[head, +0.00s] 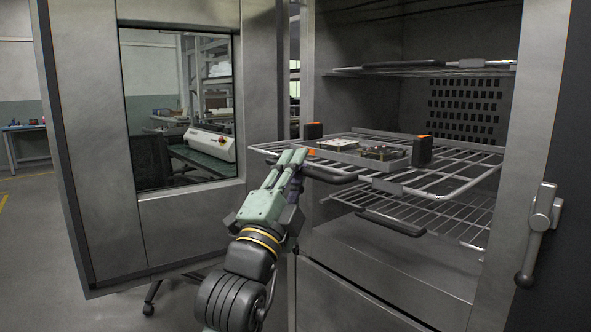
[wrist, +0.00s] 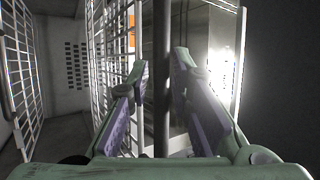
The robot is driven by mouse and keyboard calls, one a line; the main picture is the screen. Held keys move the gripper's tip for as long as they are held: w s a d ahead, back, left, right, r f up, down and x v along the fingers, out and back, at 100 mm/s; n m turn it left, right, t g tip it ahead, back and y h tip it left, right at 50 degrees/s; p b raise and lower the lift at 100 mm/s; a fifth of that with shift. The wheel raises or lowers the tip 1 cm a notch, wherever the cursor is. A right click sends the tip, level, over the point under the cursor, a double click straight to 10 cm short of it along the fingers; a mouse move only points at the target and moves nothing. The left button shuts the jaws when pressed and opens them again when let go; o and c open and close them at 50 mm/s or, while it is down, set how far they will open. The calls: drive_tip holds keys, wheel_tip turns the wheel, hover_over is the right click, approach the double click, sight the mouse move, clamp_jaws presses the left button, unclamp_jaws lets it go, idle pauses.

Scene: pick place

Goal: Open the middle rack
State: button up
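The middle rack (head: 440,183) is a wire shelf that sticks out well past the front of the open metal chamber. A dark handle bar (head: 335,176) runs along its front edge. My gripper (head: 292,156) is at the left part of this front edge. In the wrist view the dark handle bar (wrist: 162,60) runs between the two fingers of my gripper (wrist: 161,72). The fingers are apart, with a visible gap on the left of the bar; whether the right finger touches it I cannot tell. A flat tray-like board with parts (head: 360,152) lies on the rack.
An upper rack (head: 440,66) and a lower rack (head: 440,218) sit farther inside. A black block with an orange top (head: 422,152) stands on the middle rack, another (head: 313,131) behind. The windowed door (head: 190,225) stands open at left. A lever latch (head: 540,230) is at right.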

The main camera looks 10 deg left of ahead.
drive_tip(key=shift+s, duration=0.1)
drive_tip(key=v, duration=0.7)
drive_tip(key=shift+s, duration=0.15)
drive_tip(key=shift+f, duration=0.1)
